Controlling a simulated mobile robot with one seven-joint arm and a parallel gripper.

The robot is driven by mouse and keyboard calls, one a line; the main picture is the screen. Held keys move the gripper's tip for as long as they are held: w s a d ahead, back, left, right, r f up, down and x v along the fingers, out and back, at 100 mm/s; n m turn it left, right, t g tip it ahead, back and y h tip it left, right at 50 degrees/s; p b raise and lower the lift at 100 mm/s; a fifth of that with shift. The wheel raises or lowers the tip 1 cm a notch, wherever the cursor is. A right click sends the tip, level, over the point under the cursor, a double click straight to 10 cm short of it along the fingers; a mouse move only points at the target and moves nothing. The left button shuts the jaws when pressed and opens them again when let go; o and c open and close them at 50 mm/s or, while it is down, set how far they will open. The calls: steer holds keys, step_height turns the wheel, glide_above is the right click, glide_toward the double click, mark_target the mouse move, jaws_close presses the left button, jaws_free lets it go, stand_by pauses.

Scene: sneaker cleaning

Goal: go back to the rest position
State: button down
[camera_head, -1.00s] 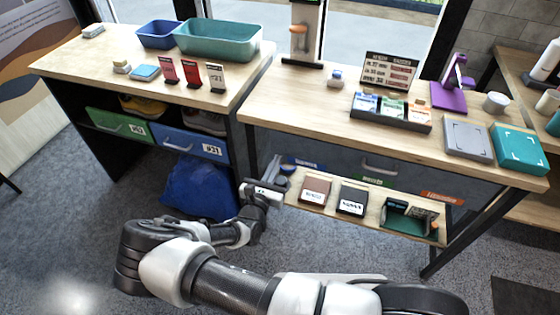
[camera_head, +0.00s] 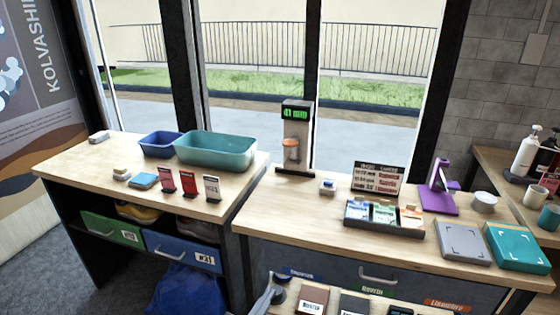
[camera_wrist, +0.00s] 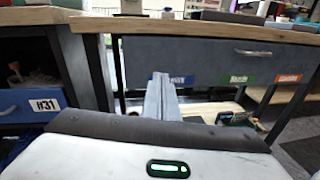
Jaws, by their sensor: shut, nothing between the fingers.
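My gripper (camera_wrist: 162,92) is shut and empty in the wrist view. Its grey fingers are pressed together and point toward the drawer front of the right workbench (camera_wrist: 210,62). In the head view only a small part of my gripper (camera_head: 268,297) shows at the bottom edge, in front of the gap between the two benches. The rest of my arm is out of that view. I cannot tell the exact gap between the fingertips and the drawer front.
A lower shelf with dark boxes (camera_head: 313,299) is close to the right of my gripper. The left bench (camera_head: 85,160) holds a blue bin (camera_head: 160,150) and a teal bin (camera_head: 215,160). A blue drawer (camera_wrist: 30,103) lies left in the wrist view. A blue bag (camera_head: 190,292) is below.

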steer(key=s+d+r+m+g+y, duration=0.1)
steer(key=s+d+r+m+g, duration=0.4)
steer(key=d+r+m+g, duration=0.5)
steer(key=s+d+r+m+g, duration=0.5)
steer(key=d+r+m, duration=0.2)
steer(key=r+m, duration=0.5)
steer(key=s+d+r+m+t+y, duration=0.1)
steer(key=s+r+m+t+y, duration=0.15)
steer(key=s+r+m, duration=0.35)
steer(key=s+r+m+t+y, duration=0.2)
steer(key=s+r+y, duration=0.2)
steer(key=r, duration=0.4)
step_height(320, 180, up, 15)
steer(key=p, duration=1.4)
steer(key=shift+w+f, duration=0.15)
steer(key=shift+d, duration=0.1)
